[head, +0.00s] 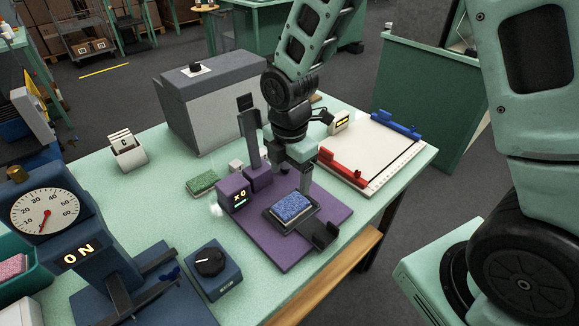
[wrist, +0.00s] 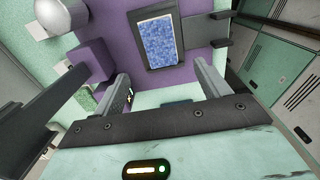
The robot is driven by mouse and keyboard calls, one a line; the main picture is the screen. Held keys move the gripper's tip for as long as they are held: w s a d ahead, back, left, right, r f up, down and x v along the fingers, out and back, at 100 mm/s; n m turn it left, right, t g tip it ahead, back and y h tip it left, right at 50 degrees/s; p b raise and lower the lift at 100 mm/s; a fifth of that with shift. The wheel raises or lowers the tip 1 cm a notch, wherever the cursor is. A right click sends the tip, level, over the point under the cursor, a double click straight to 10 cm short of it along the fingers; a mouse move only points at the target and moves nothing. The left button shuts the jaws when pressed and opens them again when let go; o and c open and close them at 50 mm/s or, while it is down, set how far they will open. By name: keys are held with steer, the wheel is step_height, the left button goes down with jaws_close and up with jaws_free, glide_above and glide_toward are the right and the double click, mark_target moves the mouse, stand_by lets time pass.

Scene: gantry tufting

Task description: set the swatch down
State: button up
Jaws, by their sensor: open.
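A blue speckled swatch (head: 291,207) lies flat in a black-rimmed tray (head: 270,216) on the purple base (head: 262,255) of a small device with an "x0" display (head: 240,198). The swatch also shows in the wrist view (wrist: 158,42), inside its dark frame. My gripper (wrist: 163,82) is open, its two fingers wide apart with nothing between them. In the head view it is over the back of the purple base, just behind the swatch and clear of it. Its far finger is partly hidden there. A green swatch (head: 202,182) lies on the table behind the device.
A dark upright post (head: 249,135) stands close left of my gripper. A grey box (head: 212,105) stands behind. A white board with red (head: 343,170) and blue bars is at right. A knob box (head: 210,268) and a gauge reading "ON" (head: 45,212) are at front left.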

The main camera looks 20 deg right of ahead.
steer(key=s+a+r+m, duration=0.3)
steer(key=s+r+m, duration=0.2)
steer(key=s, duration=0.5)
steer(key=s+a+r+m, duration=0.3)
steer(key=s+r+m, duration=0.3)
steer(key=s+m, duration=0.2)
steer(key=shift+s+a+m+y, duration=0.15)
steer(key=shift+s+m+y, duration=0.2)
steer(key=shift+s, duration=0.7)
steer(key=shift+f+b, duration=0.35)
steer(key=shift+b, duration=0.05)
